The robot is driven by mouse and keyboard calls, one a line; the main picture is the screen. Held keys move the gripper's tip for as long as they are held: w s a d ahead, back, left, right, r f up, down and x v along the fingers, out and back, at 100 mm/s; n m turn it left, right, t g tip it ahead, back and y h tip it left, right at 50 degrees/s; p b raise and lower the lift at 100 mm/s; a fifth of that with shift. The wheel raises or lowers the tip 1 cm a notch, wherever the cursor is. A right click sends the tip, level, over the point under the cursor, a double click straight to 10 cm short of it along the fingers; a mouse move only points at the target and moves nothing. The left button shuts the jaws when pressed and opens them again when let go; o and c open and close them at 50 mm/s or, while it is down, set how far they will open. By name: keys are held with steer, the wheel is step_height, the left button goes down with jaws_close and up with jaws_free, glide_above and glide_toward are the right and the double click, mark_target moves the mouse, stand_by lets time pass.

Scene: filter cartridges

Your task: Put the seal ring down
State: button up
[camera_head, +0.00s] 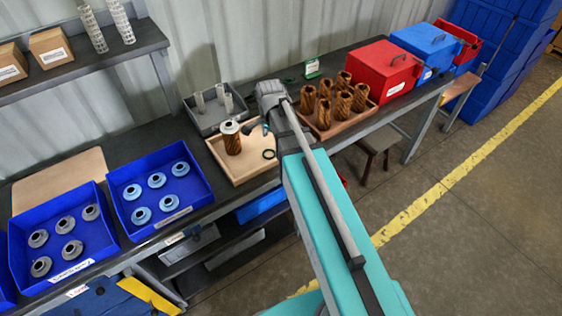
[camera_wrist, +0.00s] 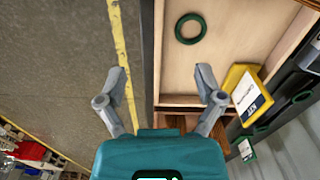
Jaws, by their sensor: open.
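The seal ring, a dark green ring (camera_head: 269,154), lies flat on the floor of a shallow wooden tray (camera_head: 226,159). In the wrist view the ring (camera_wrist: 190,28) is ahead of my gripper (camera_wrist: 162,76) and to the right of its centre line. Nothing is between the spread fingers, and they do not touch the ring. In the head view a brown pleated cartridge with a pale cap (camera_head: 232,139) stands upright in the same tray, left of the ring. My arm hides part of the tray's right side.
Blue bins with light blue (camera_head: 157,180) and grey caps (camera_head: 67,224) stand to the left. A grey bin with pale tubes (camera_head: 215,105) is behind. A tray of brown cartridges (camera_head: 343,103) is to the right. A yellow labelled item (camera_wrist: 247,92) is near the right finger.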

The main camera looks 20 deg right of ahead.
steer(key=s+n, duration=1)
steer(key=n, duration=0.3)
steer(key=shift+s, duration=0.35)
steer(key=shift+d, duration=0.1)
stand_by(0.6)
